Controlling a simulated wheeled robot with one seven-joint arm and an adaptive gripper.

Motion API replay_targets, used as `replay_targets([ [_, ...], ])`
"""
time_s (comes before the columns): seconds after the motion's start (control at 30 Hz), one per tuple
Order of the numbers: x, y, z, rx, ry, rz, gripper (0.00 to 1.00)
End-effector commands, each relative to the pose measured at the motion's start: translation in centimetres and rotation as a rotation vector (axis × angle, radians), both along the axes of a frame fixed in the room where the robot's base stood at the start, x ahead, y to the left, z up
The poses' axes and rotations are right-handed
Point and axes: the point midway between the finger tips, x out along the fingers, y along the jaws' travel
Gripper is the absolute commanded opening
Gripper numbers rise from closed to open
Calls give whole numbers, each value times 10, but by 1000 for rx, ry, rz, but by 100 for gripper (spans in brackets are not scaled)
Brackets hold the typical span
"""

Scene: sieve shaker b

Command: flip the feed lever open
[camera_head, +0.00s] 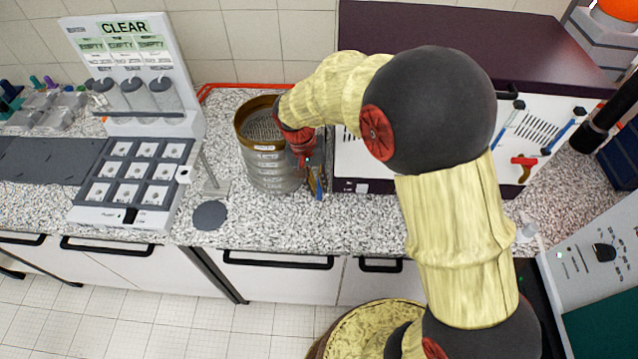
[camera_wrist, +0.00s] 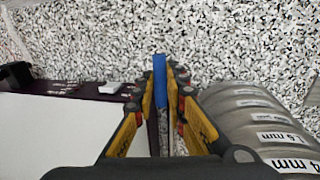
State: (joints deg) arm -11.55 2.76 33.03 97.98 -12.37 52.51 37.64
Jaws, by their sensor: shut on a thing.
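My gripper (camera_head: 316,184) reaches down between the sieve stack and the white-fronted, dark red machine (camera_head: 440,30). In the wrist view my gripper (camera_wrist: 161,85) has its yellow-sided fingers shut on a narrow blue bar (camera_wrist: 159,67). The bar looks like a lever handle, but its base is hidden between the fingers. A red lever (camera_head: 523,165) sits on the right of the machine's white front, apart from my gripper. I cannot tell from any label which one is the feed lever.
The sieve stack (camera_head: 270,172) stands close to my gripper, and its labelled rings (camera_wrist: 250,120) fill the wrist view's right side. A sample tray unit (camera_head: 130,183) and a dark disc (camera_head: 210,214) are to the left. The speckled counter (camera_head: 370,222) is clear in front.

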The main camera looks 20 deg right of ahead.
Motion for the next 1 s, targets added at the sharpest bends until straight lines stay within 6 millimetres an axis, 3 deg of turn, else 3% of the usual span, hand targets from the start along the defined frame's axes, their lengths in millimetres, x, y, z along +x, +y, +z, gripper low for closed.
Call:
replay_targets([
  [0.47, 1, 1, 1, 2, -2, -16, 0],
  [0.5, 1, 1, 1, 2, -2, -16, 14],
  [0.8, 1, 1, 0, 1, -1, -15, 31],
  [1.0, 0, 1, 0, 1, 0, -15, 32],
])
